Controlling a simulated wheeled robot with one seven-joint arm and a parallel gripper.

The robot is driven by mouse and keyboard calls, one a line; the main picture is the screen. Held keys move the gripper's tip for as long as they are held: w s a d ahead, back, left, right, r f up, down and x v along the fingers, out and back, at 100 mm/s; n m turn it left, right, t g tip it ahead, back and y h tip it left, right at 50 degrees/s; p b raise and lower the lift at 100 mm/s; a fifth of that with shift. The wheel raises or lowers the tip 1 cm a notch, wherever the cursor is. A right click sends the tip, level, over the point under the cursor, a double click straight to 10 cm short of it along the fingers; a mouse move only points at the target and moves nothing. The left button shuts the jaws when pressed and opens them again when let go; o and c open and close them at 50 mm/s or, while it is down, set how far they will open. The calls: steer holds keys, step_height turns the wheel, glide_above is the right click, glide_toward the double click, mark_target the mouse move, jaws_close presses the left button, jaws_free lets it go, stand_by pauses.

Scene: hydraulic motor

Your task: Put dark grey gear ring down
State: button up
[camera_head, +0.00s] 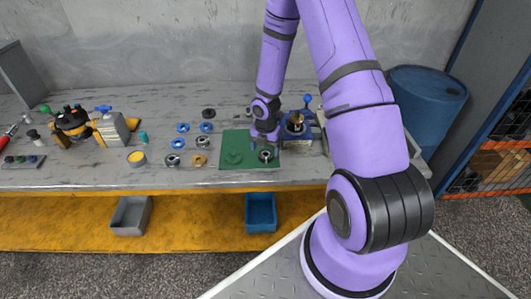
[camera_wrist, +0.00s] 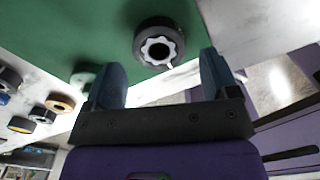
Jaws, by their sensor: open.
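The dark grey gear ring (camera_wrist: 178,37) lies on the green mat (camera_wrist: 60,25) in the wrist view, with a lighter toothed opening at its centre. In the head view the ring (camera_head: 265,155) is near the mat's (camera_head: 232,160) front right part. My gripper (camera_wrist: 161,68) is open in the wrist view, its two fingers apart. The ring shows just beyond the fingertips, between their lines, and neither finger visibly touches it. In the head view my gripper (camera_head: 265,138) is close above and behind the ring; its fingers are too small to tell there.
A blue fixture (camera_head: 297,130) stands right of the mat. Several rings and round parts (camera_head: 183,143) lie to the left, with a yellow-topped cup (camera_head: 136,157) beyond them. A pump-like assembly (camera_head: 75,123) stands at the far left. The mat's left part is mostly clear.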

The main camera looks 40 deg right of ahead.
steer(key=s+a+r+m+t+h, duration=0.15)
steer(key=r+m, duration=0.25)
steer(key=r, duration=0.7)
steer(key=s+a+r+m, duration=0.2)
steer(key=s+r+m, duration=0.1)
steer(key=r, duration=0.7)
steer(key=s+a+r+m+h, duration=0.15)
steer(key=r+m, duration=0.25)
steer(key=r, duration=0.7)
steer(key=s+a+r+m+t+y, duration=0.1)
steer(key=s+a+r+m, duration=0.3)
steer(key=s, duration=0.5)
steer(key=s+a+r+m+t+y, duration=0.2)
steer(key=s+a+r+m, duration=0.2)
steer(key=s+r+m, duration=0.5)
steer(key=shift+s+r+m+t, duration=0.25)
steer(key=shift+s+m+t, duration=0.1)
steer(key=shift+s, duration=0.2)
